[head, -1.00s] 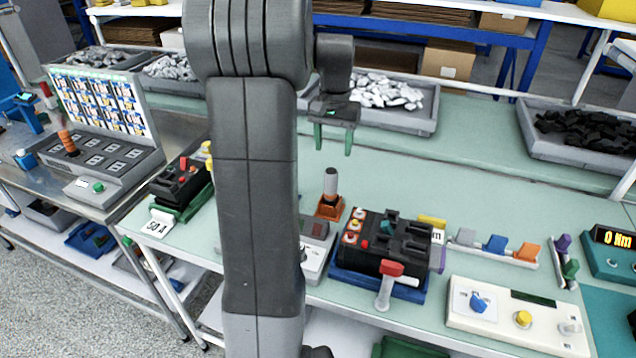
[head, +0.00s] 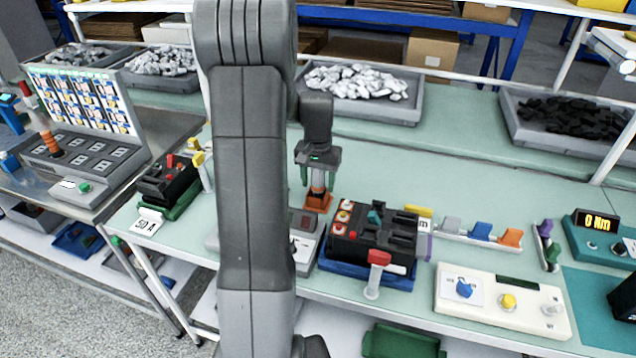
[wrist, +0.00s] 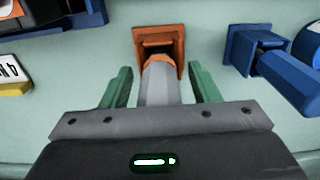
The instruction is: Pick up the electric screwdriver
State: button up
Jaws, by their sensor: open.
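The electric screwdriver (wrist: 158,82) has a grey body with an orange lower part and stands in an orange holder (wrist: 176,42) on the green bench. In the head view the orange holder (head: 318,202) shows below my gripper (head: 318,180), and the grey screwdriver body is partly hidden by it. My gripper (wrist: 160,88) is open in the wrist view, with one green finger on each side of the screwdriver. A gap shows between the fingers and the grey body, more clearly on the right.
A black breaker (head: 372,238) in a blue tray stands just right of the holder. A grey device (head: 305,232) is in front, partly behind my arm. A blue holder (wrist: 250,48) is near the gripper in the wrist view. Free bench lies behind.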

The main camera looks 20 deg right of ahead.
jog(key=c, duration=1.1)
jog(key=shift+r, duration=0.1)
